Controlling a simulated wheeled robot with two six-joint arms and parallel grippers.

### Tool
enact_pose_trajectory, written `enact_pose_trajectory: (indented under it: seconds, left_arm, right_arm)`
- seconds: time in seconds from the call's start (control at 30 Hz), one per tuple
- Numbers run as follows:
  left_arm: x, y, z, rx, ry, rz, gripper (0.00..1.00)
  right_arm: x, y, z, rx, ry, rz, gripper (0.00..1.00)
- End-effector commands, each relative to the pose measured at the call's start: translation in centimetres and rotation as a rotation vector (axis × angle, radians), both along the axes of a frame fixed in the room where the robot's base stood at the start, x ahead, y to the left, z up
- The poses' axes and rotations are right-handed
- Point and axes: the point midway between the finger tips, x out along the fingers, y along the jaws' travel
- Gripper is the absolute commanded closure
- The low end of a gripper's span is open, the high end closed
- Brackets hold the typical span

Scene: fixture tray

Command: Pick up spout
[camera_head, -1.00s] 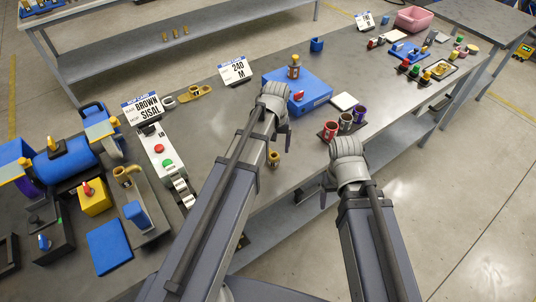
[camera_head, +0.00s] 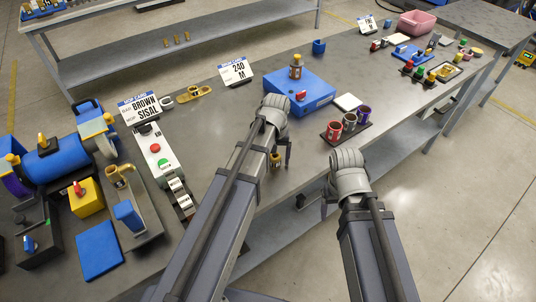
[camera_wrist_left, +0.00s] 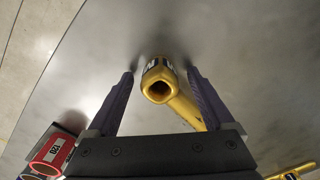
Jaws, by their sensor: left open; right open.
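The spout (camera_head: 275,160) is a small gold piece with a dark-and-white label, standing near the front edge of the table. In the left wrist view the spout (camera_wrist_left: 185,106) shows its open end towards the camera, between the two fingers. My left gripper (camera_wrist_left: 160,74) is open with a finger on either side of it, a gap showing on both sides. In the head view the arm and wrist partly cover the left gripper and the spout. My right gripper (camera_head: 335,190) is open in front of the table edge, empty as far as I see; its fingers are mostly hidden.
A blue box (camera_head: 312,101) with a gold-topped part stands behind the left gripper. A tray of several cups (camera_head: 335,125) lies to its right; a red cup (camera_wrist_left: 52,152) shows in the left wrist view. A switch box (camera_head: 156,155) stands left. Bare table lies between.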

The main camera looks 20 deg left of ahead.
Motion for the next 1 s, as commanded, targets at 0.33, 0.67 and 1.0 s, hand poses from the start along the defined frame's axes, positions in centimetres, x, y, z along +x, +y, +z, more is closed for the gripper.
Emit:
enact_pose_trajectory:
  seconds: [0.33, 0.67, 1.0]
  left_arm:
    - [0.00, 0.00, 0.05, 0.000, 0.000, 0.000, 0.47]
    - [0.02, 0.00, 0.04, 0.000, 0.000, 0.000, 0.85]
    - [0.04, 0.01, 0.04, 0.000, -0.001, 0.000, 1.00]
  right_arm:
    - [0.00, 0.01, 0.05, 0.000, 0.000, 0.000, 0.23]
    - [0.00, 0.00, 0.04, 0.000, 0.000, 0.000, 0.23]
    - [0.00, 0.00, 0.04, 0.000, 0.000, 0.000, 0.23]
